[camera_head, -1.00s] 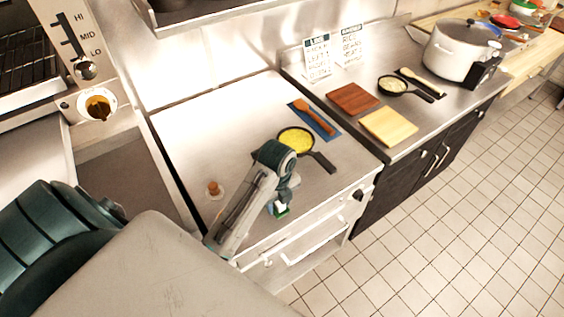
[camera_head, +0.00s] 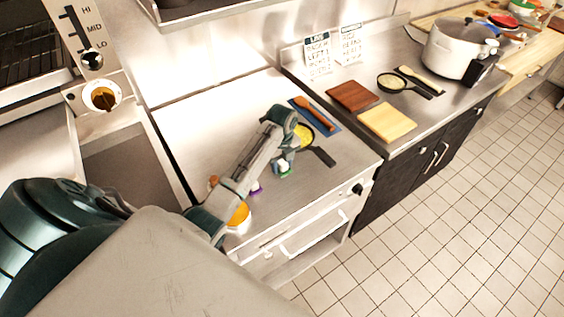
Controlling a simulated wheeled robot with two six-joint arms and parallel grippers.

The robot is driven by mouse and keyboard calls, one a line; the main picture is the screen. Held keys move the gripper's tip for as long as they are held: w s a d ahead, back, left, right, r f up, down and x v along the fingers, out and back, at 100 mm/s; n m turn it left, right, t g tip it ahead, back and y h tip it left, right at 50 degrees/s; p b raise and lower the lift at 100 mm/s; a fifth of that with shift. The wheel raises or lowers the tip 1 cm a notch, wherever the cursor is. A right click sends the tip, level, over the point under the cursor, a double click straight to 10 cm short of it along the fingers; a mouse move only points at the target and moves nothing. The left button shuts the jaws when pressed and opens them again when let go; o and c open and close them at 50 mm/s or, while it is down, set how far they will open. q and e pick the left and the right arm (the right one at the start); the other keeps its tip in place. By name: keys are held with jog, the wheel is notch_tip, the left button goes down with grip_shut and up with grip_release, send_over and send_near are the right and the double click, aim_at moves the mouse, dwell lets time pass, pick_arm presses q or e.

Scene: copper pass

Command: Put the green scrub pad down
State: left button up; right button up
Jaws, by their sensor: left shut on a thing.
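My left arm reaches over the steel counter (camera_head: 300,200) in the head view. My left gripper (camera_head: 285,167) is shut on the green scrub pad (camera_head: 286,173), of which only a small green bit shows beneath the jaws. The pad is near the front side of a small dark pan with yellow contents (camera_head: 304,136). I cannot tell whether the pad touches the counter. My right gripper is not in view.
A wooden spatula (camera_head: 316,114) lies on a blue mat beyond the pan. An orange-yellow thing (camera_head: 240,213) and a small purple thing (camera_head: 257,188) show beside my arm, partly hidden. Brown (camera_head: 354,96) and pale (camera_head: 387,122) boards lie right.

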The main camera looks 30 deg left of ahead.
pick_arm(q)
jog(key=shift+f, duration=0.6)
jog(key=o, duration=0.9)
jog(key=shift+f, duration=0.15)
